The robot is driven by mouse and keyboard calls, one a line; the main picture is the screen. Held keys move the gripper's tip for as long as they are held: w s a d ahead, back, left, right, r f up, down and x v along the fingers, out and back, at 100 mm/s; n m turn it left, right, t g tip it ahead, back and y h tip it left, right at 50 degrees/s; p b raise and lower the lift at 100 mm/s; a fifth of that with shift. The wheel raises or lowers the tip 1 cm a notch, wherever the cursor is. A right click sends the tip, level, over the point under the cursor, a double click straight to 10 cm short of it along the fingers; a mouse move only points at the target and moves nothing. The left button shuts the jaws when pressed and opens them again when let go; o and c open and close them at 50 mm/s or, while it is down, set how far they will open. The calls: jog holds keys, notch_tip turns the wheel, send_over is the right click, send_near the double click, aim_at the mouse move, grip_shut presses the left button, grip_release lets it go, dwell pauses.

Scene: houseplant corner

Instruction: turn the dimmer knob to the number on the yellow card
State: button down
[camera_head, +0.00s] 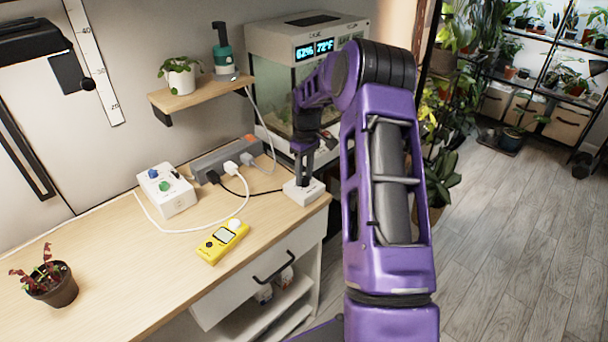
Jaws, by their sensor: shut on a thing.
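A small white box (305,194), which looks like the dimmer, sits near the table's right front edge with a dark cord running to it. My gripper (301,172) points down onto the top of this box and is shut on its knob. The fingers hide most of the knob, and its setting and any numbers around it cannot be read. I cannot make out a yellow card with a number.
A white box with green and blue knobs (166,188) and a grey power strip (228,160) with plugs stand behind. A potted plant (50,284) is at the left. A glass terrarium (275,95) stands close behind my arm. The wooden tabletop (130,270) is clear at front left.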

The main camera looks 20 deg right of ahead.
aim_at(308, 179)
jog(key=m, duration=0.5)
jog(key=shift+m, duration=0.3)
jog(key=m, duration=0.5)
jog(key=shift+m+t, duration=0.3)
jog(key=shift+m, duration=0.1)
jog(key=c, duration=0.5)
grip_release()
jog(key=shift+r, duration=0.1)
jog(key=r, duration=0.5)
jog(key=r+p, duration=0.1)
jog(key=r, duration=1.1)
jog(key=shift+s+d+r+p, duration=0.15)
jog(key=shift+s+d+p, duration=0.2)
jog(key=shift+d+p, duration=0.05)
